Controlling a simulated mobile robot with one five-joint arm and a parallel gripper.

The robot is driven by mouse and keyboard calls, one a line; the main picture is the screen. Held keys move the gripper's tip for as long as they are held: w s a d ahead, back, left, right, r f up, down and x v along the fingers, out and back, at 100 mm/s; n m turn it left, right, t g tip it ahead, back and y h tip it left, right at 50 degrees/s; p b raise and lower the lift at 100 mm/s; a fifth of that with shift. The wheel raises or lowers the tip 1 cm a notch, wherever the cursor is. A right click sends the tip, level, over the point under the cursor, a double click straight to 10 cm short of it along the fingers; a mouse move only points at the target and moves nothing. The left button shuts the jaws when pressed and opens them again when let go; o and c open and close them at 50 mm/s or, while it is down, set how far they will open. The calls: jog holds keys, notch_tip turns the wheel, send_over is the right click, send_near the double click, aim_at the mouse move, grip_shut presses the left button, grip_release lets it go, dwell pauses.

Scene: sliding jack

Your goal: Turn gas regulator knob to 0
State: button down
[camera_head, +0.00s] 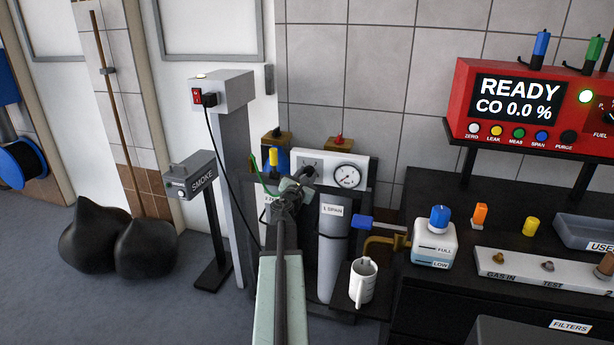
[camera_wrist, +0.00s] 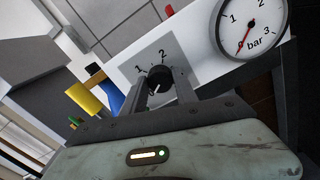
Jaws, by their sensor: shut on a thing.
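The regulator panel is a white plate with a round black knob (camera_wrist: 159,77) and a dial marked 1 and 2 above it. My gripper (camera_wrist: 162,88) is shut on the knob, one finger at each side. A pale line shows on the knob's lower part, but the number it points to is hidden. A round gauge (camera_wrist: 250,25) beside it has its red needle near 0 bar. In the head view, my gripper (camera_head: 297,184) reaches the panel left of the gauge (camera_head: 347,175), and my arm hides part of it.
A gas cylinder labelled SPAN (camera_head: 332,250) stands below the panel. A white mug (camera_head: 363,281) and brass pipe with a blue handle (camera_head: 363,222) are to its right. A grey post (camera_head: 232,150) with a black cable stands close on the left.

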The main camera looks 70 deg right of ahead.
jog(key=c, duration=1)
grip_release()
jog(key=shift+o, duration=0.2)
jog(key=a, duration=0.7)
jog(key=shift+s+a, duration=0.25)
jog(key=shift+a, duration=0.15)
jog(key=shift+w, duration=0.1)
